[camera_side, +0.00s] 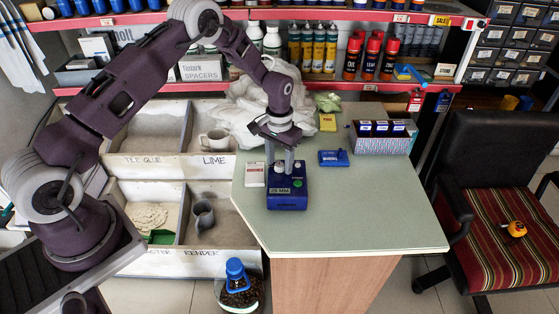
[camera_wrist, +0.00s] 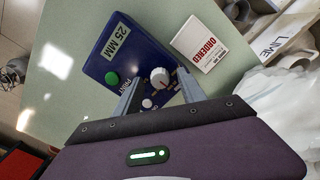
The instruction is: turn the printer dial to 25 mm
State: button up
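The printer (camera_side: 287,201) is a blue box on the green counter, labelled "25 MM" on its front edge. In the wrist view the printer (camera_wrist: 112,82) shows a green button (camera_wrist: 112,78) and a white dial (camera_wrist: 160,77) with a reddish mark by it. A smaller white knob (camera_wrist: 148,104) is near the dial. The dial's scale and setting are too small to read. My gripper (camera_side: 281,165) points down over the printer. In the wrist view the fingers of my gripper (camera_wrist: 157,82) are apart, one on each side of the dial, with gaps visible.
A small blue box (camera_side: 334,158), a yellow pad (camera_side: 327,122) and a patterned carton (camera_side: 382,143) are on the counter (camera_side: 390,210). A white cloth heap (camera_side: 245,112) is behind. The counter's front right is clear.

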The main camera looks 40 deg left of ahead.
notch_tip(320, 180, up, 8)
jog(key=shift+f, duration=0.25)
notch_tip(320, 180, up, 10)
jog(key=f+t, duration=0.1)
send_over(279, 165)
jog(key=s+d, duration=0.1)
jog(key=s, duration=0.1)
jog(key=s+d+r+t, duration=0.1)
jog(key=s+d+r, duration=0.1)
jog(key=s+r, duration=0.8)
jog(key=s+d+r+t, duration=0.1)
jog(key=s+r, duration=0.2)
jog(key=s, duration=0.7)
jog(key=s+d+r+m+t, duration=0.1)
jog(key=s+r+t, duration=0.1)
jog(key=s, duration=0.9)
jog(key=shift+d+r+t, duration=0.3)
jog(key=shift+d+r, duration=0.1)
jog(key=shift+r, duration=0.15)
